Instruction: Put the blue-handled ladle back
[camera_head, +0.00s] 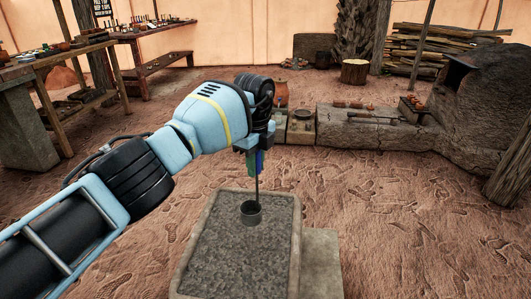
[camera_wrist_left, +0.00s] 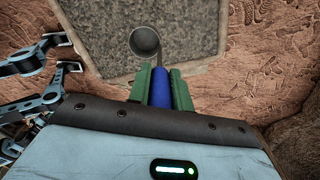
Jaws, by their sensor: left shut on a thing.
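My left gripper (camera_head: 256,163) is shut on the blue handle of the ladle, with the arm coming in from the left. The ladle's grey cup (camera_head: 251,211) hangs down over the stone trough (camera_head: 207,235), which is filled with dark grey gravel-like material. In the left wrist view the green fingers (camera_wrist_left: 162,88) close on both sides of the blue-handled ladle (camera_wrist_left: 160,88), and its round cup (camera_wrist_left: 145,42) shows beyond them over the grey fill. I cannot tell whether the cup touches the fill.
A stone block (camera_head: 321,262) adjoins the trough on the right. Small pots (camera_head: 301,122) and a low stone ledge (camera_head: 375,132) stand behind. A mud kiln (camera_head: 480,105) is at the right, wooden tables (camera_head: 75,55) at the left. The earthen floor between is open.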

